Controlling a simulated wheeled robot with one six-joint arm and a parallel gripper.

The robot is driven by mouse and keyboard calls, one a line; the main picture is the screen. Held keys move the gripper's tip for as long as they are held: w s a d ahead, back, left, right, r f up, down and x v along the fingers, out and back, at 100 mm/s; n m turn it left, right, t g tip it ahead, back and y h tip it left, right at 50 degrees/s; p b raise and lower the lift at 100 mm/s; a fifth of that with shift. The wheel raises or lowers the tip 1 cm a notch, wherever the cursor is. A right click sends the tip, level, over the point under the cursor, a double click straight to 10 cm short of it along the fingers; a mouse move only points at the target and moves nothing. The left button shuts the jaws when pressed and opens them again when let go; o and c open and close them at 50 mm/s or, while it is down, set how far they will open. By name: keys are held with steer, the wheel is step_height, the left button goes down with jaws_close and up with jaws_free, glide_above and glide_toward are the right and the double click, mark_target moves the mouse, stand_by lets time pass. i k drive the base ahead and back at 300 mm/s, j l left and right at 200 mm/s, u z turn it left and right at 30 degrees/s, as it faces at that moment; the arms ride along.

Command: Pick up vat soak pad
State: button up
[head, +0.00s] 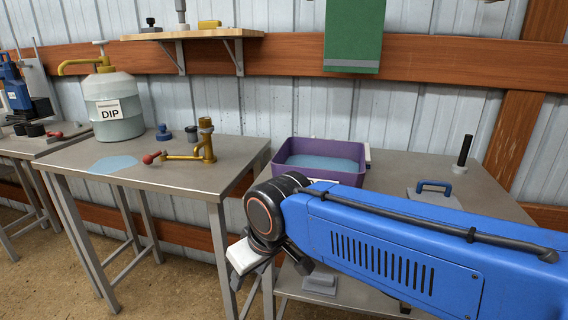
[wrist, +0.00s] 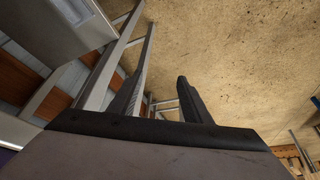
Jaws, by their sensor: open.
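A purple vat (head: 287,148) stands on the right metal table, with a flat light-blue surface (head: 322,163) inside it. I cannot tell whether that surface is liquid or the vat soak pad. My gripper (head: 250,262) hangs off the front left of that table, below and in front of the vat, pointing down. In the wrist view my gripper (wrist: 162,78) has its two dark fingers apart, with nothing between them and bare floor beyond. My blue arm covers part of the right table.
The left table (head: 180,180) holds a DIP pump jug (head: 118,108), a blue puddle and a brass tap piece (head: 205,142). A blue-handled grey plate (head: 432,196) and black post (head: 463,152) are on the right table. A grey block (head: 320,283) lies on its lower shelf. A green cloth (head: 354,35) hangs above.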

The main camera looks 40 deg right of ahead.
mark_target(447, 198)
steer(key=z, duration=0.5)
steer(key=k+j+z, duration=0.1)
steer(key=z, duration=0.4)
steer(key=k+z, duration=0.1)
steer(key=z, duration=0.85)
steer(key=k, duration=0.05)
